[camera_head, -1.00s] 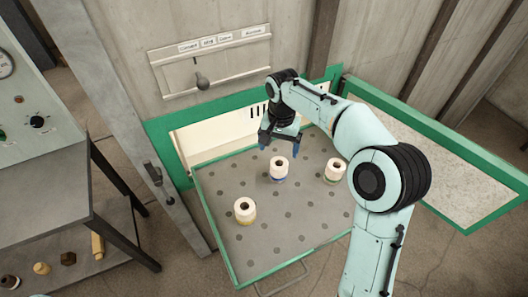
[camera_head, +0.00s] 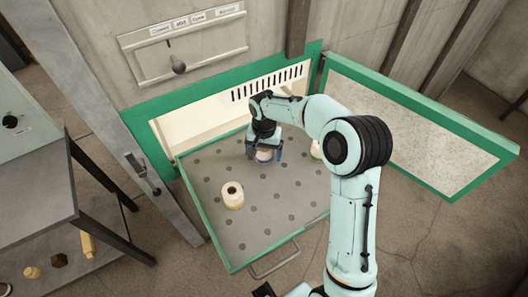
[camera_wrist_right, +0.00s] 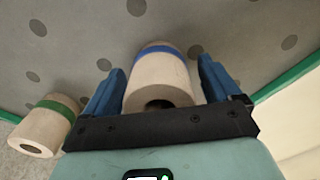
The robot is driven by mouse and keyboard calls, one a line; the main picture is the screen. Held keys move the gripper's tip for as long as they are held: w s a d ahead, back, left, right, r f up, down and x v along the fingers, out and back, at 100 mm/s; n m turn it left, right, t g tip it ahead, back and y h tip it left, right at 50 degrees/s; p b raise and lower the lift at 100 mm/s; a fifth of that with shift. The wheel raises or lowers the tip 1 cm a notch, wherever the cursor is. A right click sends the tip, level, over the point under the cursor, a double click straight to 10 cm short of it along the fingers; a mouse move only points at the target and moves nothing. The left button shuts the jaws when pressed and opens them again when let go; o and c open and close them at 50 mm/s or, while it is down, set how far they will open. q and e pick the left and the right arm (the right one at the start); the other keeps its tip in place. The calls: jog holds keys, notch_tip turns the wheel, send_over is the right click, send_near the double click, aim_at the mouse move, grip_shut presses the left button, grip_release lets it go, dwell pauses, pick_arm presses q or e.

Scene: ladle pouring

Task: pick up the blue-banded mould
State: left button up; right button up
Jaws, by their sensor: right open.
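The blue-banded mould (camera_head: 264,156) is a pale cylinder with a hole in its top, standing on the grey perforated tray (camera_head: 262,232). My right gripper (camera_head: 265,153) is open and down around it, hiding most of it in the head view. In the right wrist view the blue-banded mould (camera_wrist_right: 158,82) lies between the two blue fingers of the right gripper (camera_wrist_right: 162,84), with small gaps at both sides. My left gripper does not show.
A yellow-banded mould (camera_head: 233,196) stands on the tray to the left and nearer. A green-banded mould (camera_wrist_right: 46,124) stands beside the gripper, partly hidden by my arm in the head view. An open green-framed door (camera_head: 415,130) is at the right.

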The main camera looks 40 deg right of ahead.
jog(key=shift+f, duration=0.35)
jog(key=c, duration=1.2)
jog(key=shift+c, duration=0.5)
jog(key=shift+r, duration=0.2)
